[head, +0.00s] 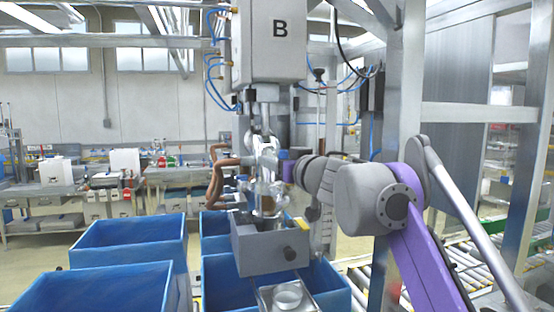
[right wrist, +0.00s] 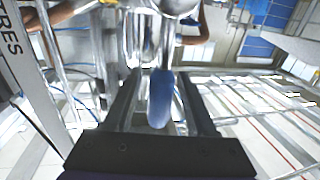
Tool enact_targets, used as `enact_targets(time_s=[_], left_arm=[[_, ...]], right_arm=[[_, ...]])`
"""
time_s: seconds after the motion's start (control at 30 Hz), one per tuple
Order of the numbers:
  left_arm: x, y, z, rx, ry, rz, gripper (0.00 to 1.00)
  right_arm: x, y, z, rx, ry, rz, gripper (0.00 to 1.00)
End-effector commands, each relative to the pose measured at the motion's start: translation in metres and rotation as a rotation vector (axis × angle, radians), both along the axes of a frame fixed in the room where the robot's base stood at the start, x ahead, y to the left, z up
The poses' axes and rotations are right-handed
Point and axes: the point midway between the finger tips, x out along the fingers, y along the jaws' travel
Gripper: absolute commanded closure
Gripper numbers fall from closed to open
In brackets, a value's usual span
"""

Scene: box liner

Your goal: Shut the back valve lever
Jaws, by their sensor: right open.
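A blue lever handle (right wrist: 160,98) lies between the two dark fingers of my right gripper (right wrist: 158,78) in the right wrist view. The fingers are open, with a gap on both sides of the handle. In the head view my right gripper (head: 291,168) reaches in from the right to the metal valve pipework (head: 264,165) under the box marked B. A small blue part (head: 283,154) shows beside the gripper there, mostly hidden. I cannot tell the lever's exact angle. My left gripper is not in view.
The box marked B (head: 268,40) hangs above the pipework. A grey block (head: 270,247) sits below it, over blue bins (head: 128,240). Brown hoses (head: 222,172) curve at its left. A metal post (head: 398,110) stands close by my right arm. A roller conveyor (head: 480,268) lies at right.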

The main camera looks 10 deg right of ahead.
Motion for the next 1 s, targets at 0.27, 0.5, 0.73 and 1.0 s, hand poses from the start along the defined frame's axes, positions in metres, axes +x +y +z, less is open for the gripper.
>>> enact_targets(time_s=[0.27, 0.5, 0.73, 1.0], left_arm=[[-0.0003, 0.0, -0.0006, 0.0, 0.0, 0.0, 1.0], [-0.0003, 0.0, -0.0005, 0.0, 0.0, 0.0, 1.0], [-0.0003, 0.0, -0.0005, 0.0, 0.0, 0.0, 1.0], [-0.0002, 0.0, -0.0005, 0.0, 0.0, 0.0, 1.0]], right_arm=[[-0.0001, 0.0, -0.0007, 0.0, 0.0, 0.0, 0.6], [-0.0002, -0.0001, -0.0005, 0.0, 0.0, 0.0, 1.0], [-0.0003, -0.0002, -0.0004, 0.0, 0.0, 0.0, 1.0], [-0.0003, -0.0002, -0.0003, 0.0, 0.0, 0.0, 1.0]])
